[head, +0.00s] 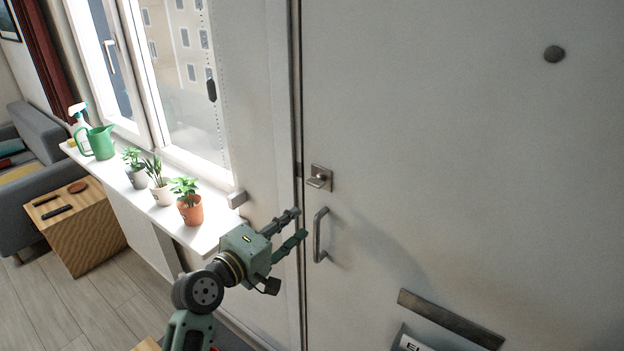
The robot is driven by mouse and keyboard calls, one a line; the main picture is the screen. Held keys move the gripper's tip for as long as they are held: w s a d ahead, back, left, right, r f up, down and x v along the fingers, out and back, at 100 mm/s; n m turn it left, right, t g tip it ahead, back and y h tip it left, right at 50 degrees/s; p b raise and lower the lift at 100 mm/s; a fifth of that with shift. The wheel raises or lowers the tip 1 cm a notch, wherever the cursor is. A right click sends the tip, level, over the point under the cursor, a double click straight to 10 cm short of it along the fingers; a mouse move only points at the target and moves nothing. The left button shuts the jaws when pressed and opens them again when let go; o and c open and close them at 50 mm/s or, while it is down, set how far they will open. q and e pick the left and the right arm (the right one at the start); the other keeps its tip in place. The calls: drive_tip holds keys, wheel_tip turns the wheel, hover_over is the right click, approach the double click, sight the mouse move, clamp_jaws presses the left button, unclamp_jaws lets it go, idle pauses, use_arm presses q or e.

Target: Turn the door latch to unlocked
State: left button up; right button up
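The door latch (319,178) is a small metal thumb-turn on a square plate near the left edge of the white door (470,150). Its knob points toward the lower left; I cannot tell from this whether it is locked. My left gripper (295,226) is in front of the door edge, below and left of the latch and apart from it. Its two fingers are spread with nothing between them. A metal pull handle (319,236) is just right of the fingertips, below the latch. My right gripper is not in view.
A white windowsill (150,204) on the left holds several potted plants, a green watering can (101,143) and a spray bottle. A metal mail flap (450,319) is low on the door, with a lettered item (410,341) below it. The door face around the latch is clear.

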sight(312, 185)
use_arm(q)
drive_tip(key=shift+n+t+h, duration=0.3)
drive_tip(key=shift+n+t, duration=0.1)
drive_tip(key=shift+n, duration=0.3)
drive_tip(key=shift+w+d+r+p, duration=0.35)
drive_tip(key=shift+w+d+r, duration=0.4)
drive_tip(key=shift+w, duration=0.7)
drive_tip(key=shift+w+d+r+p, duration=0.5)
drive_tip(key=shift+w+d, duration=0.4)
drive_tip(key=shift+w, duration=0.6)
drive_tip(key=shift+w+d+r+p, duration=0.25)
drive_tip(key=shift+w+d+r, duration=0.55)
drive_tip(key=shift+w, duration=0.65)
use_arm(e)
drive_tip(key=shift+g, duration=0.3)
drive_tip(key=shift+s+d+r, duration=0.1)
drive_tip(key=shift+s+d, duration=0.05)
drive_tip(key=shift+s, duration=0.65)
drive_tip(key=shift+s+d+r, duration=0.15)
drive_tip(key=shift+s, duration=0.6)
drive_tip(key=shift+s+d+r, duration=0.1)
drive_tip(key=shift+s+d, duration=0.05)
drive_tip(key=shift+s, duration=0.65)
use_arm(q)
drive_tip(key=shift+f, duration=0.1)
clamp_jaws()
